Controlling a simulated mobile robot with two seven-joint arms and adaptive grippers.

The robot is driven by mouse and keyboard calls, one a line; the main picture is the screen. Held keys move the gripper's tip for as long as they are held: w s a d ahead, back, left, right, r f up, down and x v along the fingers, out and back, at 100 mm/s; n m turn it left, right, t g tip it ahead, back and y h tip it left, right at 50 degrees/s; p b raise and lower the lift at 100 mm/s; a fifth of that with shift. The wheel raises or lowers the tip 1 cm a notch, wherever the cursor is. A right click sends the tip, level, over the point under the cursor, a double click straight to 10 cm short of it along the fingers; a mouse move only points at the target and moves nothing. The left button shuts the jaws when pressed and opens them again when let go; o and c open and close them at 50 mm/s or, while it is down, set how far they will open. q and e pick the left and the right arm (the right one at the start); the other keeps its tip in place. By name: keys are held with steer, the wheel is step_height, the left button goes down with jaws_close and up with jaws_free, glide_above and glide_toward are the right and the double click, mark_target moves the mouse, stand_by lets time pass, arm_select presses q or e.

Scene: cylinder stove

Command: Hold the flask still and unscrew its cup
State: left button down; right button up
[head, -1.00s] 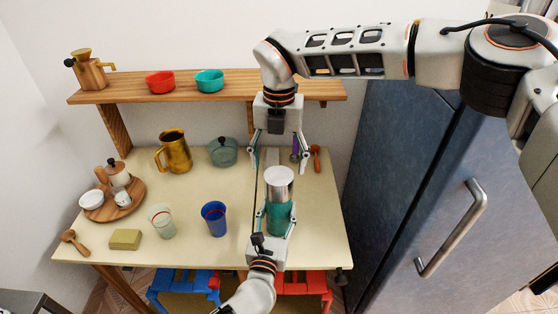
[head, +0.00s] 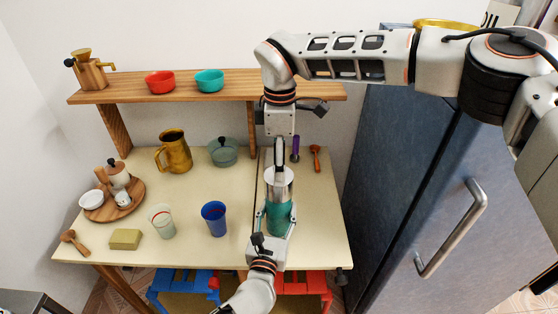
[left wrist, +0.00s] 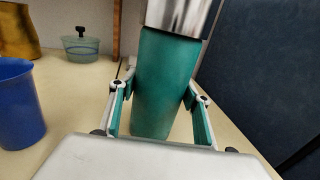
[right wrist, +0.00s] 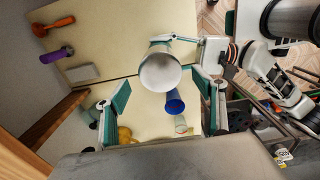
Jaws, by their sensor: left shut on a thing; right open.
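The flask (head: 279,217) is teal and stands upright near the table's front right, with its silver cup (head: 279,184) on top. My left gripper (head: 277,224) is shut on the flask's body from the front; in the left wrist view its fingers (left wrist: 160,112) flank the teal body (left wrist: 166,80) below the silver cup (left wrist: 180,14). My right gripper (head: 279,160) points down just behind and above the cup, its fingers seen edge-on. In the right wrist view it is open (right wrist: 163,100), with the round cup top (right wrist: 160,72) ahead between and beyond the fingers, apart from them.
A blue cup (head: 214,219), a clear cup (head: 162,221) and a yellow sponge (head: 125,239) are left of the flask. A gold pitcher (head: 173,152) and lidded bowl (head: 223,152) stand behind. A shelf (head: 130,92) hangs over the back. A blue fridge (head: 400,180) stands right.

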mark_target(278, 195)
steer(key=shift+f, duration=3.95)
